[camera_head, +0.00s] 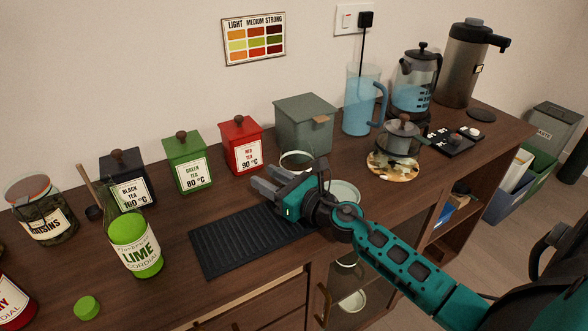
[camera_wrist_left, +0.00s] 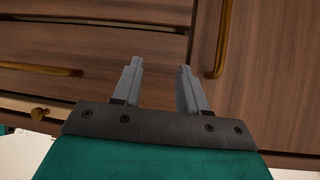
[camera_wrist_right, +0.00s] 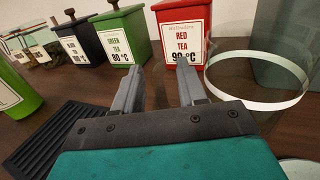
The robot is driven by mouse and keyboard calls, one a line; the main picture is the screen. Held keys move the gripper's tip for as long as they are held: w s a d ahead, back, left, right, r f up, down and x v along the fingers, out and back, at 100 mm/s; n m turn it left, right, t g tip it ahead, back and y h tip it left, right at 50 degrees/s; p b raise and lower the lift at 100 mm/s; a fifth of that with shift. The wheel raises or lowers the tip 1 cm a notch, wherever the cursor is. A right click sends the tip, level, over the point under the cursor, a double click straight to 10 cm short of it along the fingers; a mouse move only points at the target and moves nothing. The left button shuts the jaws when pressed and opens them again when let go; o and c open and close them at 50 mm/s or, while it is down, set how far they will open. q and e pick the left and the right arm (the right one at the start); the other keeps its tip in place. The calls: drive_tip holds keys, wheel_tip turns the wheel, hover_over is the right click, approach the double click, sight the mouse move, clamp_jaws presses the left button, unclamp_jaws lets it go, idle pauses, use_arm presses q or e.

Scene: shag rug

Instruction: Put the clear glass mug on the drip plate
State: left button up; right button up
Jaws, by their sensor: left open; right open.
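The clear glass mug has a pale rim (camera_head: 297,155) and stands behind my right gripper in the head view, its lower part hidden. In the right wrist view its rim (camera_wrist_right: 258,106) is right of the fingers; a faint clear edge, perhaps its handle, shows near the right fingertip. My right gripper (camera_head: 262,187) is open, low over the counter beside the mug; I cannot tell whether it touches. The black ribbed drip plate (camera_head: 235,243) lies flat and bare in front, partly under my right gripper. My left gripper (camera_wrist_left: 160,66) is open and empty, facing the drawer fronts.
Black (camera_head: 126,181), green (camera_head: 187,163) and red (camera_head: 241,145) tea tins stand behind the plate. A lime cordial bottle (camera_head: 134,246) is to its left. A grey-green box (camera_head: 305,124) is behind the mug; a pale saucer (camera_head: 345,192) is right of my gripper.

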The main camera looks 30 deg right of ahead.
drive_tip(key=shift+w+a, duration=0.15)
drive_tip(key=shift+w, duration=0.3)
clamp_jaws()
idle(0.3)
